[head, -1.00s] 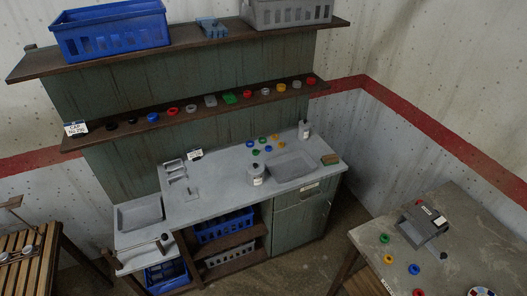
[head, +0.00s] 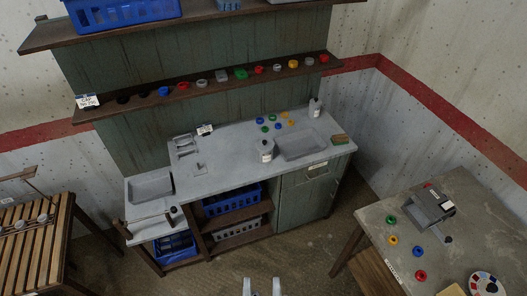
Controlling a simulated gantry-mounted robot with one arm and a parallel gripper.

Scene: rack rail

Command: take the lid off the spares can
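A grey can (head: 265,150) with a white label stands upright on the grey workbench top (head: 225,165), left of the sunken tray; I take it to be the spares can. Its top looks closed, but the lid is too small to make out clearly. My gripper (head: 261,287) shows only as two pale fingertips at the bottom edge of the head view. The fingers are apart with nothing between them, well in front of the bench and away from the can.
A small white bottle (head: 315,107) and several coloured rings stand near the can. A sunken tray (head: 300,143) lies to its right. A shelf (head: 200,83) with a row of rings runs above the bench. A side table (head: 465,220) stands at right. The floor between is clear.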

